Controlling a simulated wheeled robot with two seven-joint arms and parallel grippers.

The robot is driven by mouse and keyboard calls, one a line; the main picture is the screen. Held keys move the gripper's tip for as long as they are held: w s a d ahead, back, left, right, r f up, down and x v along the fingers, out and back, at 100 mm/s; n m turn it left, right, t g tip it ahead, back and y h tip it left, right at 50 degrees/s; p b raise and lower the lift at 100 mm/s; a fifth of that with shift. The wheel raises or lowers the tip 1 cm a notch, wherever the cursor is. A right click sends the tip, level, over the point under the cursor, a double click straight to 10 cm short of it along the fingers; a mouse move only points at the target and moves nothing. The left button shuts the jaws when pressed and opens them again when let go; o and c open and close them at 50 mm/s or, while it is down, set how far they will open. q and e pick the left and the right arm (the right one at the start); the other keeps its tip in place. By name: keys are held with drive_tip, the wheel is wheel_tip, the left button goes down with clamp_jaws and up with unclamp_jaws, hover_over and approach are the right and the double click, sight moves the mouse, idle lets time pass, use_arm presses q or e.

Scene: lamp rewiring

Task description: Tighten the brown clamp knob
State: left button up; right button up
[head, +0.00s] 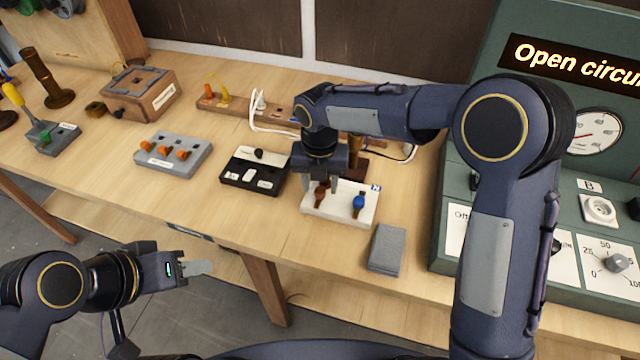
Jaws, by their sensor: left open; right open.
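The brown clamp knob (321,194) stands on a white terminal block (341,213) in the middle of the table. A blue knob (359,203) stands to its right on the same block. My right gripper (323,182) points down over the brown knob, with its fingers open around or just beside it. The fingers partly hide the knob, and I cannot tell whether they touch it. My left gripper (207,267) is open and empty, low at the left in front of the table edge.
A black-and-white switch box (235,176) and a grey block with orange knobs (196,158) lie left of the terminal block. A grey pad (386,250) lies at its right front. A green test panel (462,200) reading "Open circu" stands at the right. White cable runs behind.

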drive_tip(key=shift+f, duration=0.7)
clamp_jaws()
